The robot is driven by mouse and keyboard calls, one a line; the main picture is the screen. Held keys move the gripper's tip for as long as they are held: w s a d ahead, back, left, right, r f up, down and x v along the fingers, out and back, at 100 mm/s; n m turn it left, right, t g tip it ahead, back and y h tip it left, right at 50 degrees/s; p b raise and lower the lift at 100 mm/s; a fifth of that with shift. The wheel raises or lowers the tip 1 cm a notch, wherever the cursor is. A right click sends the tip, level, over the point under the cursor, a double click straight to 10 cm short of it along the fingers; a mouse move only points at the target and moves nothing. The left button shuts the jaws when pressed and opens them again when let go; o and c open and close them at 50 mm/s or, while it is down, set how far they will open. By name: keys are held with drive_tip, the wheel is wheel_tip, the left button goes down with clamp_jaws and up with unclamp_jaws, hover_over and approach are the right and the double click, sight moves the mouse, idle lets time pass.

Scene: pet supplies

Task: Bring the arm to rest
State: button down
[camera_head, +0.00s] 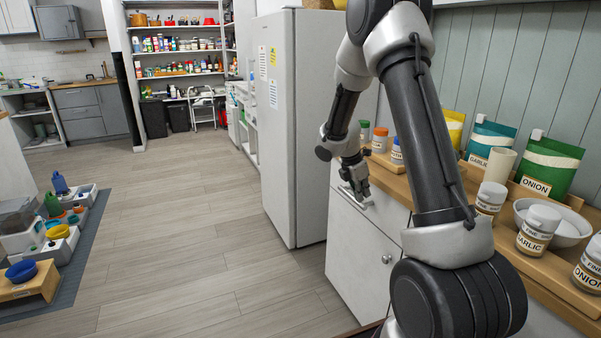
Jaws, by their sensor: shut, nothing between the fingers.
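My arm rises at the right of the head view, bends at the top and comes down toward the counter. My gripper (359,196) points down beside the front edge of the counter, over the white cabinet front. It is small in the picture, with its fingers together and nothing visible in them. I cannot tell whether it touches the cabinet.
The wooden counter (392,183) carries several jars, an onion pouch (546,167) and a white bowl (560,222). A white fridge (300,120) stands behind my gripper. A grey mat (77,260) with pet bowls lies at left. The middle floor is clear.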

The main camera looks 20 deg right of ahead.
drive_tip(key=s+a+r+m+g, duration=0.1)
drive_tip(key=s+r+m+g, duration=0.1)
drive_tip(key=s+m, duration=0.75)
drive_tip(key=s+a+r+m+t+y, duration=0.2)
drive_tip(key=s+a+r+m+t, duration=0.1)
drive_tip(key=s+r, duration=0.7)
drive_tip(key=s+a+r+m+t+y, duration=0.2)
drive_tip(key=s+a+r+m, duration=0.4)
drive_tip(key=s+r, duration=0.5)
drive_tip(key=shift+s+a+t, duration=0.4)
drive_tip(key=shift+s+a, duration=0.25)
drive_tip(key=shift+a, duration=0.45)
drive_tip(key=shift+m, duration=0.25)
